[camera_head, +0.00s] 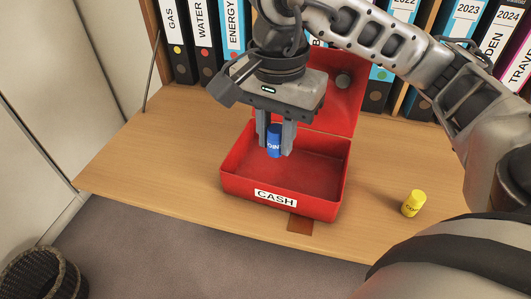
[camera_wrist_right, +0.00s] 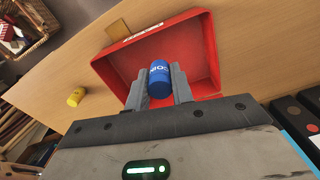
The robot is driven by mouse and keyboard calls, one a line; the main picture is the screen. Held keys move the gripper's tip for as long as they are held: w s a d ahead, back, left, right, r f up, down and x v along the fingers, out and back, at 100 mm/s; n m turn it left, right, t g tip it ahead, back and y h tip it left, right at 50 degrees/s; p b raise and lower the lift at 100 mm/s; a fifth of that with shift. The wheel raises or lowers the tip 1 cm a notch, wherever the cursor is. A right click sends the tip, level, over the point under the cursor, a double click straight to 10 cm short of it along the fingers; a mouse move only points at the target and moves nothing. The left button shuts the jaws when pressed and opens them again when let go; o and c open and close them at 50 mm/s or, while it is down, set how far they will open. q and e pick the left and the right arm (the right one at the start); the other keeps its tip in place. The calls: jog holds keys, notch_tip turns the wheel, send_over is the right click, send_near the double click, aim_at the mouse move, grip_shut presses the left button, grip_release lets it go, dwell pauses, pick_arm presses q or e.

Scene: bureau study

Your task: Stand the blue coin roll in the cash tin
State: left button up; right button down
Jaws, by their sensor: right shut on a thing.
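The red cash tin (camera_head: 232,186) stands open on the desk, its lid raised at the back and a white CASH label on its front. It also shows in the right wrist view (camera_wrist_right: 203,58). My right gripper (camera_head: 275,145) is shut on the blue coin roll (camera_head: 274,141), which is upright between the fingers over the left part of the tin. The roll also shows in the right wrist view (camera_wrist_right: 160,78). I cannot tell whether its lower end touches the tin's floor. My left gripper is not in view.
A yellow coin roll (camera_head: 414,203) stands on the wooden desk (camera_head: 140,165) to the right of the tin. Ring binders (camera_head: 205,40) line the back. A wicker basket (camera_head: 42,275) is on the floor at lower left. The desk left of the tin is clear.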

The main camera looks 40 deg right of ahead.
send_over(265, 169)
jog(key=f, duration=0.5)
jog(key=shift+s+a, duration=0.1)
jog(key=shift+s, duration=0.2)
jog(key=f, duration=0.3)
jog(key=shift+w, duration=0.3)
jog(key=shift+f, duration=0.4)
jog(key=shift+b, duration=0.3)
jog(key=shift+f, duration=0.25)
jog(key=c, duration=1.2)
grip_release()
jog(key=shift+r, duration=0.1)
notch_tip(265, 169, up, 12)
jog(key=p, duration=0.1)
jog(key=shift+r+p, duration=0.2)
jog(key=shift+p, duration=0.15)
jog(key=shift+f, duration=0.1)
